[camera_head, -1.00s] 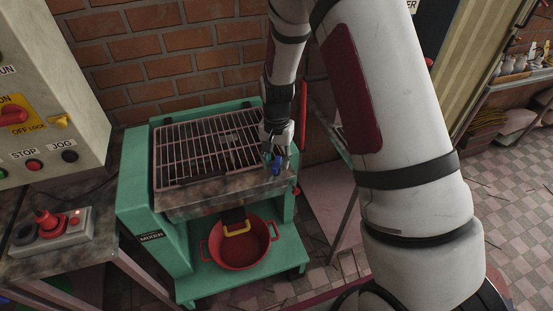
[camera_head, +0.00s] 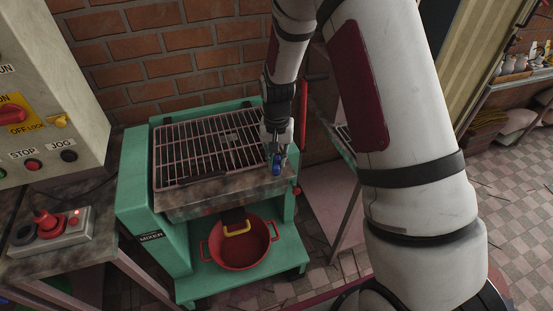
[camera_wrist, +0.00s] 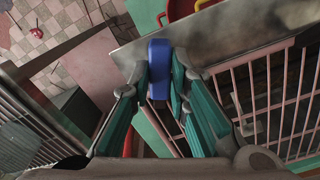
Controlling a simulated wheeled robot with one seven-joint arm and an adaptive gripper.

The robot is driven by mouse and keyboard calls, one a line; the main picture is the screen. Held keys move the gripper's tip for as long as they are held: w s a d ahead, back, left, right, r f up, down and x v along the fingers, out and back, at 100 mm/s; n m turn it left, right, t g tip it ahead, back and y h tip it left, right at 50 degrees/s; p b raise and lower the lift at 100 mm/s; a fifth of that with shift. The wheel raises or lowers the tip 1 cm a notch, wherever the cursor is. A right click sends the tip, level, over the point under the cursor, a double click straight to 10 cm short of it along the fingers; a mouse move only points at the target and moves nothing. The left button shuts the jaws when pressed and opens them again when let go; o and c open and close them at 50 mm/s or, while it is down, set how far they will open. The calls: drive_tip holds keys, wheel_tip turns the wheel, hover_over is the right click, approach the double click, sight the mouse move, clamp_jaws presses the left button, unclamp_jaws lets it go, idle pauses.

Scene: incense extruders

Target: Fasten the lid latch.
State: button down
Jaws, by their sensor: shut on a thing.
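The lid (camera_head: 205,150) is a barred grate lying closed over the trough of the green mixer (camera_head: 130,195). The lid latch (camera_head: 276,168) is a small blue piece at the right front corner of the trough. My gripper (camera_head: 277,154) points down over that corner with its fingers around the blue latch. In the wrist view, the blue latch (camera_wrist: 158,68) sits between the two fingertips, and my gripper (camera_wrist: 160,84) is shut on it. The latch's lower end and its catch are hidden or too small to make out.
A red pot (camera_head: 238,250) with side handles stands on the mixer's lower shelf. A control panel (camera_head: 50,110) and a pendant box with a red knob (camera_head: 50,225) are at the left. A brick wall (camera_head: 170,50) stands close behind, and a pink-sided table (camera_head: 325,200) is at the right.

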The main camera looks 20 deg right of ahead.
sight(277, 162)
drive_tip(key=n, duration=0.4)
drive_tip(key=shift+n, duration=0.3)
idle(0.5)
drive_tip(key=c, duration=1.5)
unclamp_jaws()
drive_tip(key=shift+r, duration=0.1)
wheel_tip(277, 162, up, 12)
drive_tip(key=shift+f, duration=0.1)
